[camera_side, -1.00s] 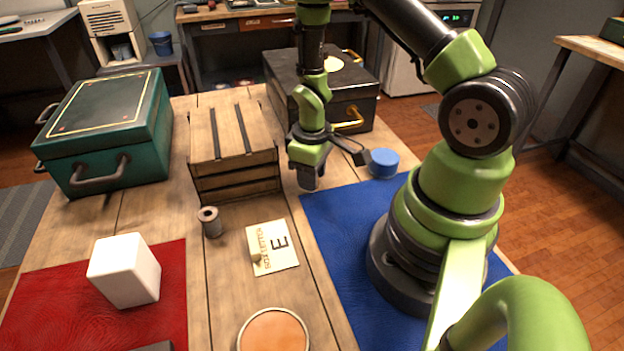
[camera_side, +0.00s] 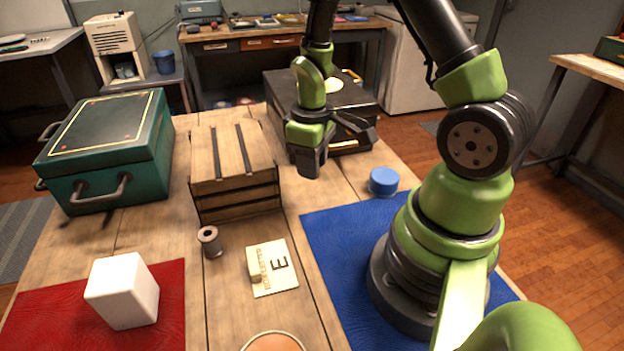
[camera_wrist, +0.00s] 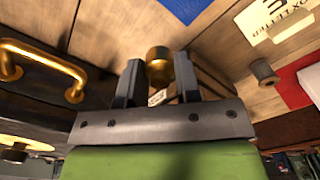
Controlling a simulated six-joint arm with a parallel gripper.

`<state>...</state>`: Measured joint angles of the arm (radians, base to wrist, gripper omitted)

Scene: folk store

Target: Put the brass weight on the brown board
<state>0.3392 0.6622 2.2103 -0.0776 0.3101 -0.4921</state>
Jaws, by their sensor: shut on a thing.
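My gripper (camera_side: 308,172) is above the table, just right of the slatted wooden crate. In the wrist view its two dark fingers (camera_wrist: 159,74) are closed on the brass weight (camera_wrist: 158,62), a small gold-coloured cylinder with a wider head. The weight cannot be made out in the side view. I cannot tell for sure which thing is the brown board. A round brown-orange piece with a pale rim (camera_side: 272,344) lies at the near edge of the side view, mostly cut off.
The wooden crate (camera_side: 235,180), green chest (camera_side: 105,150) and black chest (camera_side: 280,92) stand around. A grey spool (camera_side: 209,242), letter card (camera_side: 282,262), white block (camera_side: 122,291) on a red mat (camera_side: 40,320), blue lid (camera_side: 383,181) and blue mat (camera_side: 345,245) lie nearer.

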